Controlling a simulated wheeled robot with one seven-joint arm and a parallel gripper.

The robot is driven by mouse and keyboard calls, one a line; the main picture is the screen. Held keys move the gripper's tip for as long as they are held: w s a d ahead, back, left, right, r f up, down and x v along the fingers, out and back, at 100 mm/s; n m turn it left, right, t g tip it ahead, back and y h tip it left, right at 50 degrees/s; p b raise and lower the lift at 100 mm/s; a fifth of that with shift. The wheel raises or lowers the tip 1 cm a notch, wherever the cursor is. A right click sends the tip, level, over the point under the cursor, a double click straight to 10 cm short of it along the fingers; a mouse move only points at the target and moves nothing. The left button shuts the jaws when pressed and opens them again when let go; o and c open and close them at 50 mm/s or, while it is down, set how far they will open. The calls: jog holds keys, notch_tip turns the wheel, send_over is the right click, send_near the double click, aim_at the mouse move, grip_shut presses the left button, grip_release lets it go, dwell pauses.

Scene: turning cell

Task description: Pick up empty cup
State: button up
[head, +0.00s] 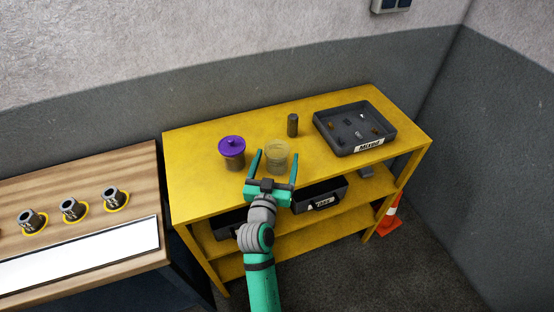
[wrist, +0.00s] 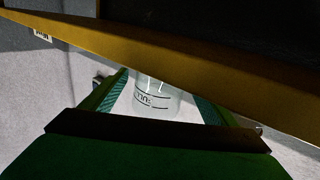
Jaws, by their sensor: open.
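A clear, see-through cup (head: 277,159) with a yellowish tint from the bench stands upright on the yellow bench top (head: 205,195). I see nothing inside it. My gripper (head: 277,154) is open at the bench's front edge, with one finger on each side of the cup and gaps showing. In the wrist view the cup (wrist: 155,99) shows dark printed marks and lies between the two fingers. Whether either finger touches it cannot be told there. A second cup (head: 234,160), with a purple lid and dark contents, stands to the left.
A dark cylinder (head: 292,125) stands behind the cup. A black tray (head: 345,149) with small parts sits at the right. A black bin (head: 335,190) is on the shelf below. A wooden table (head: 70,195) with several grey parts stands left. An orange cone (head: 389,222) is on the floor.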

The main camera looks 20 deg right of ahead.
aim_at(279, 148)
jog(key=x, duration=0.4)
jog(key=shift+w+d+r, duration=0.25)
jog(key=shift+w, duration=0.05)
jog(key=c, duration=1.1)
jog(key=shift+r, duration=0.1)
